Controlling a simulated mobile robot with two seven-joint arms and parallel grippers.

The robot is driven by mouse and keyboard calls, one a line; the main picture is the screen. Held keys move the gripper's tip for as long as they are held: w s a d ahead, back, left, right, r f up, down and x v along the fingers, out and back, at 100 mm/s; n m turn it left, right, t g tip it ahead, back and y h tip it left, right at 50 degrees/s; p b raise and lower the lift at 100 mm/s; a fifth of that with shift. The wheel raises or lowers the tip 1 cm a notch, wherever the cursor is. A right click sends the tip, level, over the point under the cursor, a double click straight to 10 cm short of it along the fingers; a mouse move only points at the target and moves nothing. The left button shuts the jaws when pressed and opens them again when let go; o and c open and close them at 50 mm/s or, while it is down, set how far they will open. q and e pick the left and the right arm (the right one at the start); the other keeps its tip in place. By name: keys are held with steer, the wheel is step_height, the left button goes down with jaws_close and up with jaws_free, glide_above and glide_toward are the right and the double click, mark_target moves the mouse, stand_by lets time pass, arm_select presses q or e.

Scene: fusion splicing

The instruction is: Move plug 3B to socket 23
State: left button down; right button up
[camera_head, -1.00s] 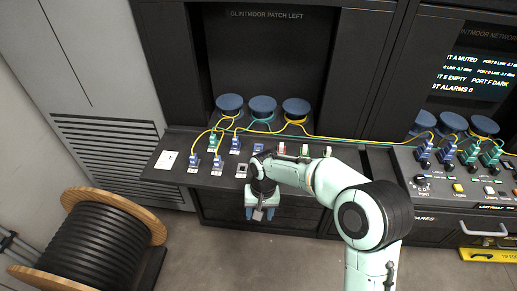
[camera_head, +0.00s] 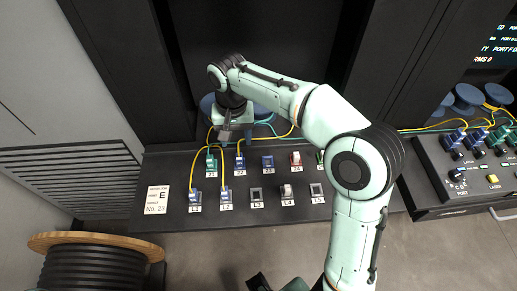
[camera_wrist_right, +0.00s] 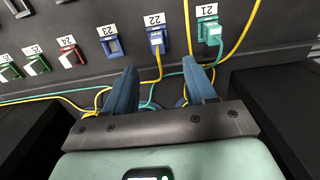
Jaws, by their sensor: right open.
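Socket 23 (camera_head: 267,161) is a blue frame in the back row of the panel; in the right wrist view (camera_wrist_right: 112,46) it looks empty. To its left in the head view, a blue plug (camera_head: 240,161) with a yellow cable sits in socket 22, and a teal plug (camera_head: 211,163) sits in 21. Blue plugs with yellow cables sit at L1 (camera_head: 195,197) and L2 (camera_head: 226,193). No mark 3B is legible on any plug. My right gripper (camera_head: 235,138) is open and empty behind sockets 21 and 22. Its fingers (camera_wrist_right: 160,66) show apart in the wrist view. My left gripper is not recognisable.
Red socket 24 (camera_head: 295,159) is right of 23. Frames L3 (camera_head: 257,195), L4 and L5 line the front row. A white card (camera_head: 156,199) lies on the left. Yellow and teal cables run behind the back row. A cable drum (camera_head: 95,262) stands at lower left.

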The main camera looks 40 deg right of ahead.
mark_target(239, 156)
steer(key=shift+s, duration=0.4)
steer(key=shift+w+f+b, duration=0.1)
steer(key=shift+f+b, duration=0.3)
steer(key=shift+f, duration=0.05)
step_height(239, 156, down, 7)
steer(key=b, duration=0.5)
steer(key=shift+f, duration=0.1)
steer(key=shift+f+b, duration=0.3)
steer(key=shift+f, duration=0.15)
arm_select(q)
step_height(239, 156, down, 6)
steer(key=s, duration=0.2)
steer(key=shift+s+f, duration=0.25)
steer(key=shift+w+r+p, duration=0.1)
steer(key=shift+r+p, duration=0.3)
steer(key=shift+p, duration=0.05)
arm_select(e)
jaws_close()
